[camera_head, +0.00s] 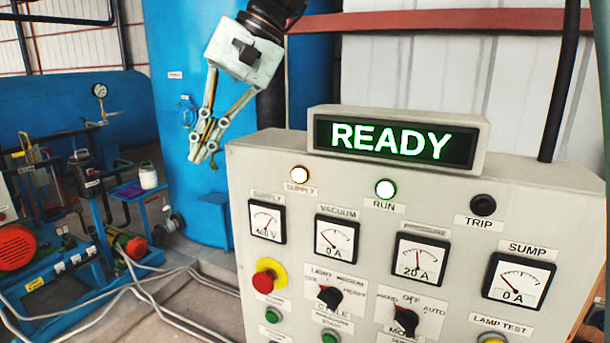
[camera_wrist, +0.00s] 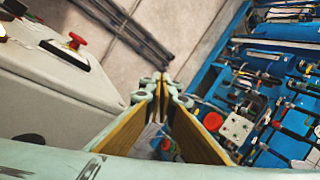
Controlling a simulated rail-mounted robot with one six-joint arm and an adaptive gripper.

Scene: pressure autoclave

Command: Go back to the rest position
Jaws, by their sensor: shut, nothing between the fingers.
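My gripper (camera_head: 205,142) hangs in the upper left of the head view, just left of the control panel (camera_head: 240,185), with its fingertips pointing down. Its fingers are shut with nothing between them. In the wrist view my gripper (camera_wrist: 163,82) shows at the centre, the two fingertips meeting. The panel's display reads READY in green. The supply lamp (camera_head: 300,174) and the run lamp (camera_head: 385,188) are lit; the trip lamp (camera_head: 483,205) is dark. The panel also shows in the wrist view (camera_wrist: 60,95) at the left, apart from the fingers.
A large blue tank (camera_head: 170,60) stands behind my gripper. Blue pump equipment (camera_head: 75,260) with red parts fills the lower left. A red emergency button (camera_head: 264,282) sticks out of the panel's front. Cables (camera_head: 140,285) lie on the floor.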

